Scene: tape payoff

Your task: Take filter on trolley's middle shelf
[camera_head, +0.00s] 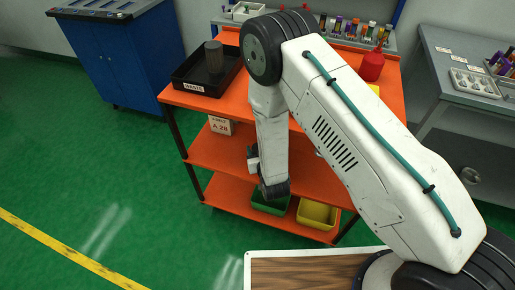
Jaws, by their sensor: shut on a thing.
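The orange trolley has its middle shelf (222,158) partly behind my arm. My gripper (252,158) is at the level of this shelf, left of my wrist, and mostly hidden by it. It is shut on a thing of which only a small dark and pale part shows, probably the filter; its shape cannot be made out. Whether it touches the shelf cannot be told. A dark grey cylinder (214,57) stands upright in a black tray (188,77) labelled WASTE on the top shelf, apart from my gripper.
A white box (221,126) with a printed label stands on the middle shelf, left of my gripper. Green (269,204) and yellow (318,214) bins sit on the bottom shelf. A red bottle (372,66) stands on top. A blue cabinet (122,55) is left; green floor is clear.

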